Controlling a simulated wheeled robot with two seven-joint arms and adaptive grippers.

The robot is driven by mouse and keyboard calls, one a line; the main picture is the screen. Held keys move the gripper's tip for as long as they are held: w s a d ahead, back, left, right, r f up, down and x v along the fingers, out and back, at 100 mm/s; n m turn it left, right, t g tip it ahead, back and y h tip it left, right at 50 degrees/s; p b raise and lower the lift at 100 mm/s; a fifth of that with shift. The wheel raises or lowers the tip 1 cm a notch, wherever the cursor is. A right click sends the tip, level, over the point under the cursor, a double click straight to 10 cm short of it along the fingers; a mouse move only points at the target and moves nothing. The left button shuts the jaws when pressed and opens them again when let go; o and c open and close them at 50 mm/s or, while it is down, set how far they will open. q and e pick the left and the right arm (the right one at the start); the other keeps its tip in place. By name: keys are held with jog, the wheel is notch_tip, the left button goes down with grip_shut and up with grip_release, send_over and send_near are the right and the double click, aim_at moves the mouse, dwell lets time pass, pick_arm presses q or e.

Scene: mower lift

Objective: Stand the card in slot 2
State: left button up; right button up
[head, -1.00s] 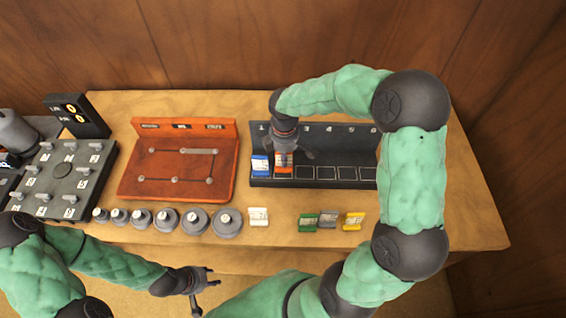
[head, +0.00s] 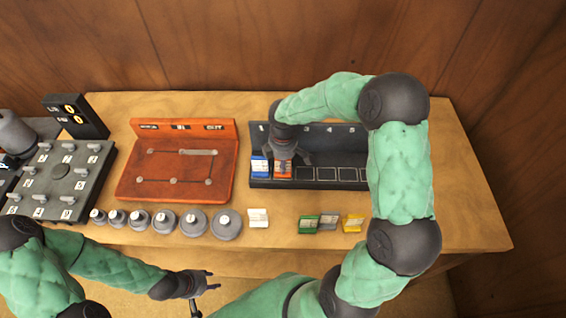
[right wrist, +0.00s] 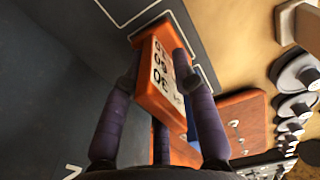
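The orange card (head: 283,171) stands in the second position from the left of the dark card rack (head: 322,183), beside the blue card. Its labelled face shows in the right wrist view (right wrist: 163,75). My right gripper (head: 286,160) is over this card with its fingers spread to either side of it; the gripper looks open, though finger contact is hard to judge. It hides the card's upper part in the head view. My left gripper (head: 208,281) is open and empty in front of the table's front edge.
A blue card (head: 260,167) stands in slot 1, close to the right gripper. White (head: 258,218), green (head: 307,225), grey (head: 328,222) and yellow (head: 352,223) cards are on the table in front. Several grey weights (head: 194,223) line the front left. The rack's right slots look empty.

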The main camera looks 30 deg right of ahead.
dwell(0.3)
jog(key=shift+r, duration=0.25)
notch_tip(320, 180, up, 12)
jog(key=shift+f+p, duration=0.1)
jog(key=shift+p, duration=1.15)
